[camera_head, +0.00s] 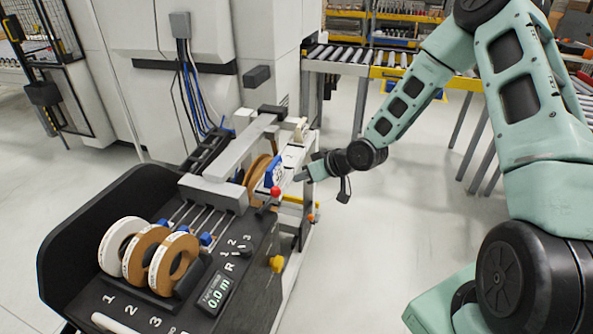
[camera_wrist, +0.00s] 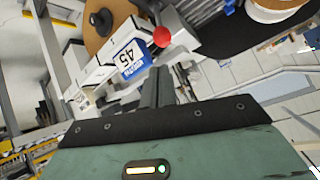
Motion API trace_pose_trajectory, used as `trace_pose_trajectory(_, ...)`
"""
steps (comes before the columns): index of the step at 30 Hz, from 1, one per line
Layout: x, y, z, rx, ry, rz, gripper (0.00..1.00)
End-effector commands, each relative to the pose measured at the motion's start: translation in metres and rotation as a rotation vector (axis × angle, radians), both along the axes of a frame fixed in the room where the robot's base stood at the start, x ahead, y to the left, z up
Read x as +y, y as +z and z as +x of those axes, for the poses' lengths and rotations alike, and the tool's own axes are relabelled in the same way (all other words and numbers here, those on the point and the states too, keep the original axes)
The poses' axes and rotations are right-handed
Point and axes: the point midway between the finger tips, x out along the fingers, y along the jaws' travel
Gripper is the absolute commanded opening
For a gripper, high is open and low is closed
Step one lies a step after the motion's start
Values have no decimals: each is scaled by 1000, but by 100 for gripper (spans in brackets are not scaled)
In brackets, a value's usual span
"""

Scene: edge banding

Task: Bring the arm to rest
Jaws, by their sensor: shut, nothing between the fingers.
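My green arm reaches in from the right in the head view. My gripper (camera_head: 300,178) is at the right side of the edge-banding unit, beside a red knob (camera_head: 275,190) and a blue-and-white label. In the wrist view my gripper (camera_wrist: 160,72) has its dark fingers together with nothing between them. The red knob (camera_wrist: 162,37) and the blue label marked 45 (camera_wrist: 130,58) lie just beyond the fingertips. I cannot tell whether the fingertips touch the unit.
Three tape rolls (camera_head: 160,262) stand in the black tray, near a display reading 0.0 m (camera_head: 215,292). Another brown roll (camera_head: 257,172) sits behind the label. A large white machine (camera_head: 215,60) stands behind. A roller conveyor (camera_head: 345,60) crosses the back. Floor at centre right is clear.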

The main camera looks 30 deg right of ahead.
Motion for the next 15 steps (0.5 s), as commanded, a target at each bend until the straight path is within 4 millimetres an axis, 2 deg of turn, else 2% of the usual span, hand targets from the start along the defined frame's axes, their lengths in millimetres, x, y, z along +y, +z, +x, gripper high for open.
trace_pose_trajectory(5, 0, 0, 0, 0, 1, -1, 0)
trace_pose_trajectory(8, 9, 3, -3, 16, 20, -23, 0)
trace_pose_trajectory(11, 32, 10, -16, 72, 70, -84, 0)
trace_pose_trajectory(15, 77, 29, -57, 195, 162, -227, 0)
